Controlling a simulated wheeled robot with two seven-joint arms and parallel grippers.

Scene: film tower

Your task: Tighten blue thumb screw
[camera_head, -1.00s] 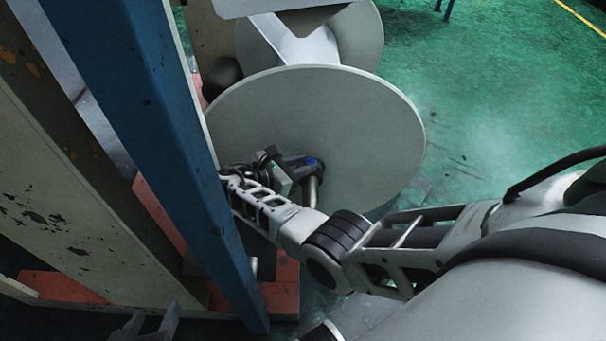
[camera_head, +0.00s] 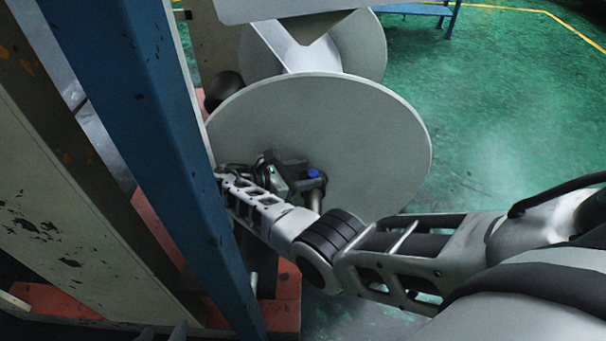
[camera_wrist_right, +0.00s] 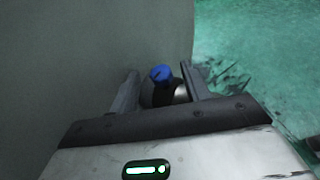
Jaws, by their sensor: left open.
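The blue thumb screw (camera_head: 313,173) sits on a dark collar on the metal shaft (camera_head: 312,197) at the centre of the near grey disc (camera_head: 350,120). In the right wrist view the blue head (camera_wrist_right: 161,74) shows between the fingertips, a little beyond them. My right gripper (camera_wrist_right: 162,88) is open, one finger on each side of the collar. I cannot tell whether they touch it. It also shows in the head view (camera_head: 293,176), beside the screw. My left gripper (camera_head: 163,333) is open at the bottom edge, far from the screw and mostly cut off.
A blue post (camera_head: 150,130) stands close on the left, beside a worn beige panel (camera_head: 70,215). Red base parts (camera_head: 283,300) lie below. A second disc (camera_head: 362,45) is behind the near one. The green floor (camera_head: 500,110) on the right is clear.

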